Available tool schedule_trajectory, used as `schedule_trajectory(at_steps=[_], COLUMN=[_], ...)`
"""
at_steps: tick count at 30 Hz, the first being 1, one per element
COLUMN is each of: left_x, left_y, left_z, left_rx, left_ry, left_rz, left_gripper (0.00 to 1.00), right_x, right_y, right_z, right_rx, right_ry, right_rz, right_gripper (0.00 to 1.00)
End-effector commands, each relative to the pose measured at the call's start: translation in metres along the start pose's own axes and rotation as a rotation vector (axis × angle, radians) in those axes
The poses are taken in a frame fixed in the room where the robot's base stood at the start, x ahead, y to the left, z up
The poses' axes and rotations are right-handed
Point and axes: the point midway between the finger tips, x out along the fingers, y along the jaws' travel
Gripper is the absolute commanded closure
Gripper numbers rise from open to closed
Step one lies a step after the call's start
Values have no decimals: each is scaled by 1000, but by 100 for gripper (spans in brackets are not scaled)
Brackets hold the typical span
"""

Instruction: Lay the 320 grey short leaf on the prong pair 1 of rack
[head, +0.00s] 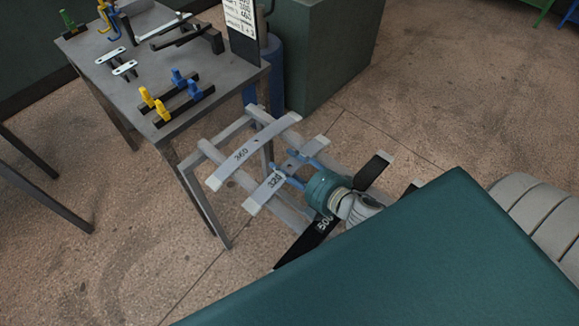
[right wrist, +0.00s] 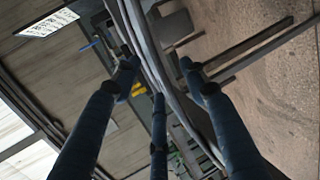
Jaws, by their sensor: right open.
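The grey short leaf marked 320 (head: 266,191) lies across the rails of a low stand, its far end showing beyond my gripper. My right gripper (head: 293,167) is at the leaf's middle, its blue fingers open and close around or beside it; contact cannot be told. Its three dark fingers spread apart in the right wrist view (right wrist: 158,85), with no leaf clearly visible between them. On the table, yellow prongs (head: 154,104) and blue prongs (head: 186,84) stand on black bars. I cannot read which pair is 1. My left gripper is out of view.
Beside it lie a longer grey leaf marked 360 (head: 238,155) and a black leaf marked 500 (head: 312,237). The grey table (head: 225,72) also holds small light plates (head: 111,56), a black clamp-like bar and a sign (head: 242,25). A green cabinet (head: 330,50) stands behind.

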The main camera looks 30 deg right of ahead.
Motion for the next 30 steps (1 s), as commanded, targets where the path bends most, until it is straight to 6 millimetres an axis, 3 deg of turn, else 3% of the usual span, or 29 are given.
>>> schedule_trajectory(at_steps=[8,15,30], left_x=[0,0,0], left_y=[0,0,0], left_z=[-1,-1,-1], left_rx=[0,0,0], left_ry=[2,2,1], left_rz=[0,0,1], left_gripper=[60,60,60], right_x=[4,4,3], right_y=[0,-1,-2], right_z=[0,0,2], right_rx=[0,0,-4], right_ry=[0,-1,-4], right_rz=[-1,-2,-7], right_gripper=[56,100,100])
